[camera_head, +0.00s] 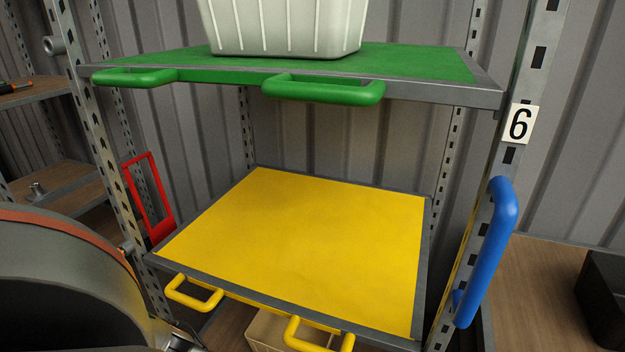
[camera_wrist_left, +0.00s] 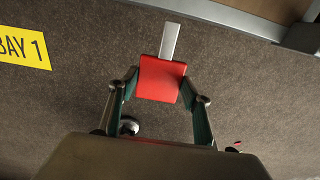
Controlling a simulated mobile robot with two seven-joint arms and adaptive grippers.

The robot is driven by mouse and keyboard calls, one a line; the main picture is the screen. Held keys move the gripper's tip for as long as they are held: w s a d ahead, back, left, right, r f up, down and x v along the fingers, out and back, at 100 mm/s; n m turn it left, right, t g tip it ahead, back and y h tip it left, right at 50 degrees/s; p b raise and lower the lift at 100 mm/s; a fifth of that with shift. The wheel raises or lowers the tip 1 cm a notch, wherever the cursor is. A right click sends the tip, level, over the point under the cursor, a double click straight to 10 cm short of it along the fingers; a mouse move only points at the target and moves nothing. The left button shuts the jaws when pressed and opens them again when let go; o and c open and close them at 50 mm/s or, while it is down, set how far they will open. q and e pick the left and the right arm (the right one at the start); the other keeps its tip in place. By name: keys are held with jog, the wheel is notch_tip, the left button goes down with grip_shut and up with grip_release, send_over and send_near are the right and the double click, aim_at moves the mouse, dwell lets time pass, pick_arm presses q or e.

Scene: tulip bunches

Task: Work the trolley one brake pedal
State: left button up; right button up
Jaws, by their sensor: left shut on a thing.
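In the left wrist view, a flat red pedal (camera_wrist_left: 158,76) on a grey metal bar (camera_wrist_left: 170,41) is over the dark floor. My left gripper (camera_wrist_left: 160,92) is shut on the red pedal, with one finger at each of its sides. The pedal's pivot is out of view, and the frames do not show clearly whether the pedal is up or down. The head view does not show this pedal. My right gripper is in neither view.
A yellow "BAY 1" floor label (camera_wrist_left: 24,47) lies at left. In the head view a rack has a green shelf (camera_head: 430,62) with a white bin (camera_head: 285,28), a yellow shelf (camera_head: 310,235), a blue handle (camera_head: 488,250) and a number 6 plate (camera_head: 519,124). A cardboard box (camera_head: 275,330) is below.

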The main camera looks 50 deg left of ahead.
pick_arm(q)
jog(key=shift+w+a+r, duration=0.3)
jog(key=shift+w+a, duration=0.3)
jog(key=shift+w, duration=0.2)
jog(key=o, duration=1.6)
jog(key=shift+s+d+f, duration=0.15)
jog(key=shift+s+d, duration=0.15)
jog(key=shift+s, duration=0.1)
notch_tip(320, 180, up, 12)
jog(key=shift+w, duration=0.1)
